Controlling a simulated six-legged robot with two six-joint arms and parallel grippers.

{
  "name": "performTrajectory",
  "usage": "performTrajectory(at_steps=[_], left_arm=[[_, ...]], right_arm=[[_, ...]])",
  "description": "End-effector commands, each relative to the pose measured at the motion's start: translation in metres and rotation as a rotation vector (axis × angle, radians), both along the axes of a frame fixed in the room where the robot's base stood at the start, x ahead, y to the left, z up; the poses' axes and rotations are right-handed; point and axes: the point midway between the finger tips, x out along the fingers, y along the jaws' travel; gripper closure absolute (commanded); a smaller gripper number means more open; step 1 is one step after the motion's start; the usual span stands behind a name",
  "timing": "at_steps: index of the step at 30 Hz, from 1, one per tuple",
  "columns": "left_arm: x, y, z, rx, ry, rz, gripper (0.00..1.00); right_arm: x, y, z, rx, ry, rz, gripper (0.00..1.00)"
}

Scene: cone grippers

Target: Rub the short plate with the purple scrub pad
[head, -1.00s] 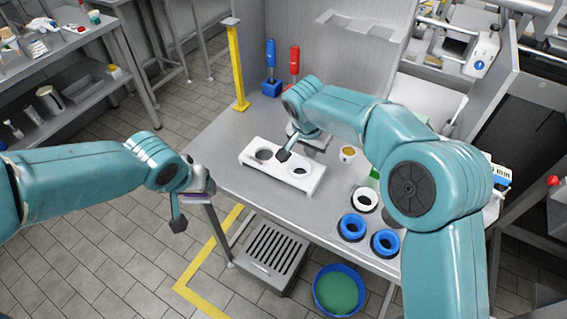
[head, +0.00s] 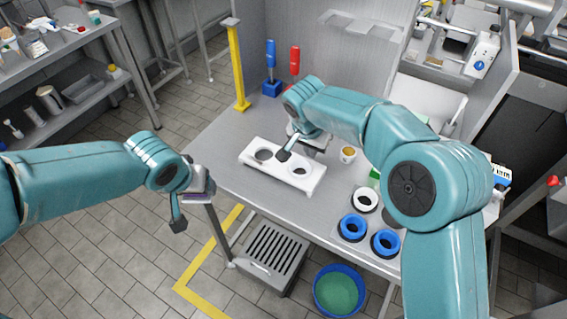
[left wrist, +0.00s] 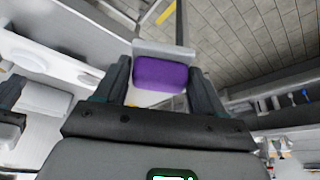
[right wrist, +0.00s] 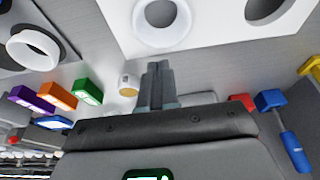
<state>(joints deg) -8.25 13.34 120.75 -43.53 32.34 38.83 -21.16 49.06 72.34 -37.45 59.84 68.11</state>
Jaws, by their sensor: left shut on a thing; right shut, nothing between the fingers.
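The purple scrub pad (left wrist: 160,73) is between the fingers of my left gripper (left wrist: 162,80) in the left wrist view, with a pale grey strip along its far side. In the head view my left gripper (head: 196,190) holds the pad beyond the table's left edge, over the floor, touching nothing else. I cannot tell which thing is the short plate.
A yellow post (head: 237,70) and blue (head: 270,65) and red (head: 294,62) handled tools stand at the table's back. A small cup (head: 348,154), a white ring (head: 366,199) and blue rings (head: 352,227) lie on the right. The table's left part is clear.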

Motion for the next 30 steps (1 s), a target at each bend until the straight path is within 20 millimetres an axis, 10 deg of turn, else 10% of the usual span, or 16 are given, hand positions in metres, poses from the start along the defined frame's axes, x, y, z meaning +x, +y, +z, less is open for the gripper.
performTrajectory(at_steps=[30], left_arm=[[0.000,0.000,-0.016,0.000,0.000,0.000,0.55]], right_arm=[[0.000,0.000,-0.017,0.000,0.000,0.000,1.00]])
